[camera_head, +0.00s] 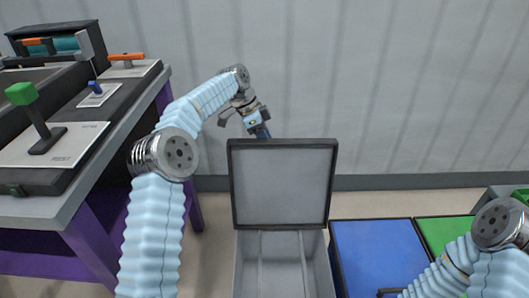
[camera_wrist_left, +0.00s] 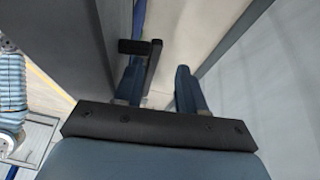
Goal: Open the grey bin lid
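The grey bin (camera_head: 284,262) stands in the middle of the head view, its inside visible. Its dark-rimmed grey lid (camera_head: 284,188) stands up, roughly vertical, at the back of the opening. My left gripper (camera_head: 264,134) is behind the lid's top edge, its fingertips partly hidden by the lid. In the left wrist view its two blue fingers (camera_wrist_left: 159,88) are apart, so it is open. A black handle (camera_wrist_left: 153,66) shows between them, closer to the left finger; I cannot tell if they touch.
A blue lid (camera_head: 378,257) and a green one (camera_head: 447,233) lie flat right of the grey bin. A purple-legged table (camera_head: 85,205) with a green-knobbed lever (camera_head: 22,94) stands at left. A ribbed grey wall (camera_head: 400,90) closes the back.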

